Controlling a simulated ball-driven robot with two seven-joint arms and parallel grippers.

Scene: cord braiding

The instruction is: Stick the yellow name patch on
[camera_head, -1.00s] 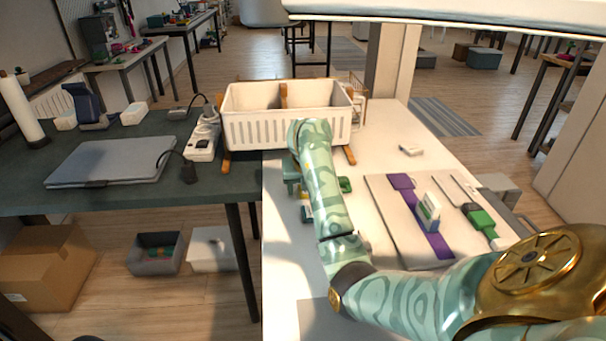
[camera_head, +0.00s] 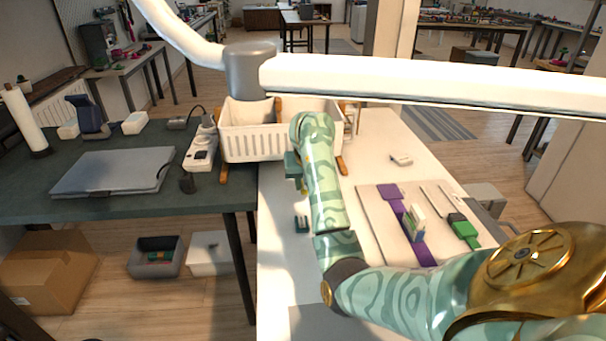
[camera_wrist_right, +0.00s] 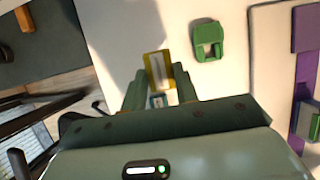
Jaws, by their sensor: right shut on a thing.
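My right gripper (camera_wrist_right: 158,82) is shut on the yellow patch (camera_wrist_right: 150,60), which has a pale middle and sticks out past the fingertips above the white table. In the head view my right arm hides most of the gripper (camera_head: 294,165) and patch. The purple band (camera_head: 420,250) lies across a pale board (camera_head: 374,208) to the right, apart from the gripper. A white and green block (camera_head: 416,222) stands on the band. My left gripper is not in view.
A white slatted basket (camera_head: 250,147) stands behind the gripper. A green clip-like piece (camera_wrist_right: 208,40) lies nearby. A green-ended tool (camera_head: 464,231) lies on the board's right. A white bar with a grey joint (camera_head: 250,72) crosses above the basket. Table between gripper and board is partly hidden.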

